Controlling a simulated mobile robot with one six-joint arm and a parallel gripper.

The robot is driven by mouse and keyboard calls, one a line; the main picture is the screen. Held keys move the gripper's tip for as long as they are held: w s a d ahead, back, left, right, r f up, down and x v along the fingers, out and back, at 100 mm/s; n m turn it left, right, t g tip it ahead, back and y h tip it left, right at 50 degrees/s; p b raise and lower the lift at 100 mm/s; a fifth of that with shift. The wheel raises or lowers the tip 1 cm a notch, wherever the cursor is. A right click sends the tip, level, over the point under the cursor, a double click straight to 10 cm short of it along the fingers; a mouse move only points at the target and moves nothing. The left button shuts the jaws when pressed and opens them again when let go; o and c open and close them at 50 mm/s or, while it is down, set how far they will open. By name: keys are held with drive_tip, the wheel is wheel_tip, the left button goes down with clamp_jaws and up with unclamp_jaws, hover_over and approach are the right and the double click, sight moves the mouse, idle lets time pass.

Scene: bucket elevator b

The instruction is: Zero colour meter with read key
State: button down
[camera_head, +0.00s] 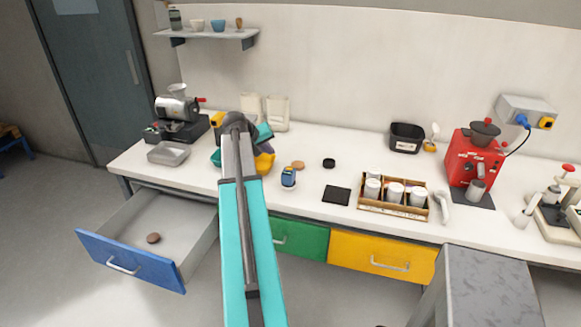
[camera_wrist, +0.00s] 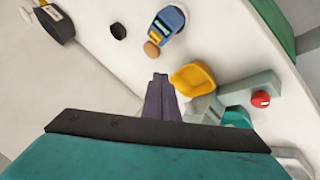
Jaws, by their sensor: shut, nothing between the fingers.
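The colour meter (camera_head: 288,177) is a small blue device standing on the white bench, right of my arm. In the wrist view the meter (camera_wrist: 168,24) lies at the top middle, with a dark display and yellow parts; its read key cannot be told apart for sure. My gripper (camera_wrist: 160,82) shows as dark, narrow fingers, closed together and empty. The fingertips are apart from the meter, with a brown disc (camera_wrist: 152,49) between them in the picture.
A yellow bowl (camera_wrist: 193,77) is close beside my fingers, with a grey device with a red knob (camera_wrist: 261,99) further right. A black disc (camera_head: 329,163), a dark mat (camera_head: 337,195) and a wooden rack of cups (camera_head: 393,209) stand right of the meter. The blue drawer (camera_head: 130,262) is open.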

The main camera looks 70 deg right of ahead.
drive_tip(key=s+d+r+g, duration=0.1)
drive_tip(key=s+d+r, duration=0.2)
drive_tip(key=s, duration=0.3)
drive_tip(key=shift+d+r+m, duration=0.2)
drive_tip(key=shift+d+m, duration=0.2)
drive_tip(key=shift+d, duration=0.1)
drive_tip(key=shift+f, duration=0.15)
drive_tip(key=b, duration=0.5)
hover_over(287, 170)
drive_tip(key=shift+s+f, duration=0.1)
drive_tip(key=shift+f, duration=4.15)
drive_tip(key=shift+f+b, duration=0.3)
drive_tip(key=shift+f, duration=0.55)
drive_tip(key=shift+r, duration=0.1)
drive_tip(key=shift+r+p, duration=0.35)
drive_tip(key=shift+r, duration=0.4)
drive_tip(key=shift+r+p, duration=1.15)
drive_tip(key=shift+r, duration=1.35)
